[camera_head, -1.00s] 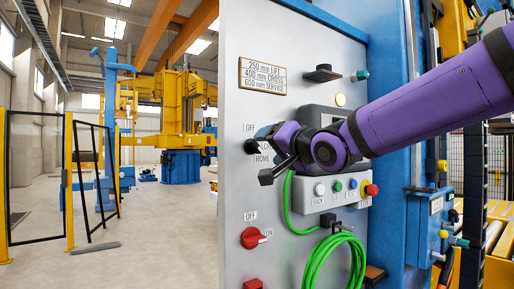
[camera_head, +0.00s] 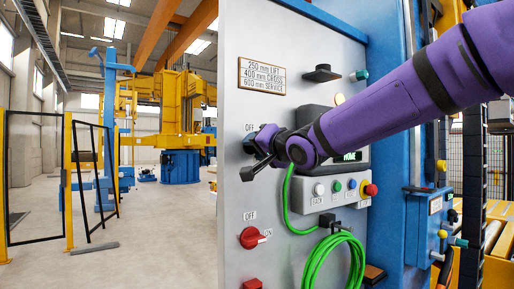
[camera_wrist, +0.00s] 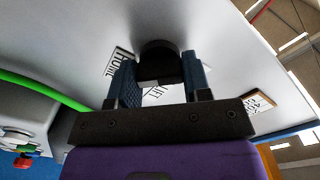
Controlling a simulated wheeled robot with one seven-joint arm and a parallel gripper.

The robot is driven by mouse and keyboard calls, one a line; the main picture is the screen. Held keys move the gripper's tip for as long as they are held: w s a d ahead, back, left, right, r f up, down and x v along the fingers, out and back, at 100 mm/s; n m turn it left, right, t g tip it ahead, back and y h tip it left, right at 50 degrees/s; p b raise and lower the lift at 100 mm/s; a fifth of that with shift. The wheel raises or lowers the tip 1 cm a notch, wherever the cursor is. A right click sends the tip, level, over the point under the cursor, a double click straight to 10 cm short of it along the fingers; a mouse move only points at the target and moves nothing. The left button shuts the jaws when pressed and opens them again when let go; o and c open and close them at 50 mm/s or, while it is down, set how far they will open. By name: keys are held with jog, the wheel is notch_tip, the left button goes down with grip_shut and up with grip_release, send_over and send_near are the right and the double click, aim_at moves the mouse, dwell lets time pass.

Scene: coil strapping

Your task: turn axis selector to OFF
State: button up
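The axis selector is a black knob (camera_wrist: 158,62) on the grey panel, seen between my fingers in the wrist view. My gripper (camera_head: 252,156) is at the selector, just below its OFF label (camera_head: 250,127) in the head view. In the wrist view my gripper (camera_wrist: 160,78) has one finger on each side of the knob, with no clear gap. The HOME label (camera_wrist: 117,63) and the LIFT label (camera_wrist: 154,92) show beside the fingers. In the head view my gripper hides the knob, so its pointing direction cannot be told. The dark display (camera_head: 350,157) reads HOME.
Below are a push-button box (camera_head: 337,193), a red rotary switch (camera_head: 252,238) and a coiled green cable (camera_head: 332,262). Open floor lies left of the panel.

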jog(key=shift+c, duration=0.5)
